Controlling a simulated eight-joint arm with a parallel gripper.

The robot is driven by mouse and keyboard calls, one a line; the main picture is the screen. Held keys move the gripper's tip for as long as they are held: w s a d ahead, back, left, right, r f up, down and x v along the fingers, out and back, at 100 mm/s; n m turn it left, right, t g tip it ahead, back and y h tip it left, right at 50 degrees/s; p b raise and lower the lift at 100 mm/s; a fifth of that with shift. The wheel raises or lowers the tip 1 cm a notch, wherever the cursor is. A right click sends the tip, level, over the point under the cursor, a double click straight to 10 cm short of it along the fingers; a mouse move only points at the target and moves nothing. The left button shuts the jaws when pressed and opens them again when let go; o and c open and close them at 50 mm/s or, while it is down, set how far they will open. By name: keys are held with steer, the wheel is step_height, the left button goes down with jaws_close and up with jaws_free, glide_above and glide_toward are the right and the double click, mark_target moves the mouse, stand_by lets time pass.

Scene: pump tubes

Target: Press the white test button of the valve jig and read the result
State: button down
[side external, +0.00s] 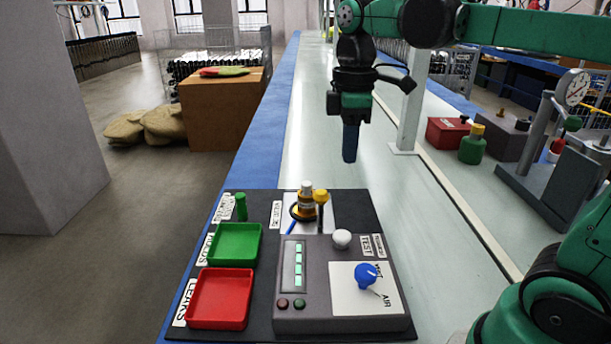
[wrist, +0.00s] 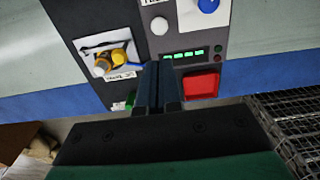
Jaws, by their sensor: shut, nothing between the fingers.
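The valve jig (side external: 320,318) is a grey box on a black board at the front of the bench. Its white round test button (side external: 342,238) sits at the back, beside the TEST label (side external: 366,245); the button also shows in the wrist view (wrist: 159,25). Several green bars are lit on the display (side external: 298,266). A blue knob (side external: 366,273) is on the white AIR plate. A brass valve (side external: 306,205) with a yellow cap stands behind the jig. My gripper (side external: 349,158) is shut and empty, pointing down, above and behind the jig, apart from the button.
A green tray (side external: 235,227) and a red tray (side external: 219,318) lie left of the jig; a green piece (side external: 241,208) stands behind them. A green bottle (side external: 472,144), red box (side external: 448,134) and gauge stand (side external: 547,150) are right.

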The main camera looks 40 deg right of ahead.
mark_target(342, 234)
step_height(342, 234, down, 14)
stand_by(0.7)
steer(key=shift+f, duration=0.1)
steer(key=shift+f, duration=0.9)
steer(key=shift+w, duration=0.1)
step_height(342, 234, up, 14)
steer(key=shift+r, duration=0.2)
stand_by(0.7)
